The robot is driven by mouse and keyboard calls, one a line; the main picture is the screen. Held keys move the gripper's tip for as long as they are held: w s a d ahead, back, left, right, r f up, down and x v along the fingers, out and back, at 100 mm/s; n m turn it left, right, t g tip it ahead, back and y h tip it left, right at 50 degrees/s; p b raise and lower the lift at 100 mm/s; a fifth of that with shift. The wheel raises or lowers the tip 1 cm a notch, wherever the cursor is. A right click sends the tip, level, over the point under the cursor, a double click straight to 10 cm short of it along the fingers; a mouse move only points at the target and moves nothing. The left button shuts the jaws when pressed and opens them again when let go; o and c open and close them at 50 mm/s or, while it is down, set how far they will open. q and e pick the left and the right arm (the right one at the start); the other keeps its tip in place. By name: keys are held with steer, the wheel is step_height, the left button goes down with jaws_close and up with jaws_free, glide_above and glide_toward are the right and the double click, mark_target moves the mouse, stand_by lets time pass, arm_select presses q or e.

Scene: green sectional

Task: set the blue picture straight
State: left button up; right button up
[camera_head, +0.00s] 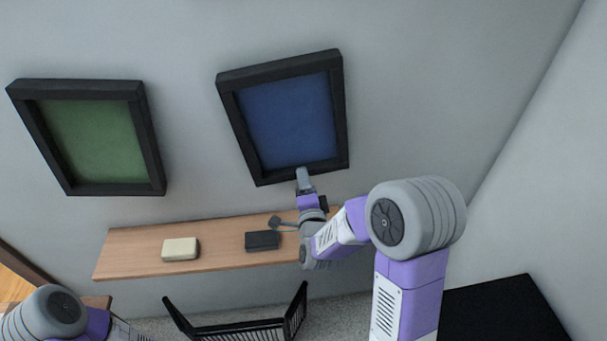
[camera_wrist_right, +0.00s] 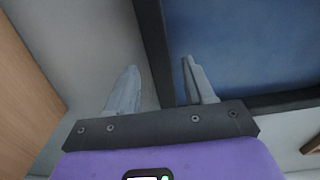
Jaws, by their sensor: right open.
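The blue picture (camera_head: 290,120) hangs on the grey wall in a thick black frame. It is tilted, with its right side higher than its left. My right gripper (camera_head: 304,178) is open at the frame's lower edge, right of its middle. In the right wrist view, a black bar of the frame runs between the two fingers of the right gripper (camera_wrist_right: 160,64). One finger is over the blue canvas (camera_wrist_right: 245,45), the other over the bare wall. I cannot tell whether either touches the frame. My left arm shows at the lower left; its gripper is out of view.
A green picture (camera_head: 95,140) in a black frame hangs to the left. Below is a wooden shelf (camera_head: 130,250) with a cream block (camera_head: 180,249) and a dark box (camera_head: 262,240). A black rack (camera_head: 240,331) stands under it. A side wall closes the right.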

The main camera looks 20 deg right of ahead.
steer(key=shift+x, duration=0.95)
jaws_close()
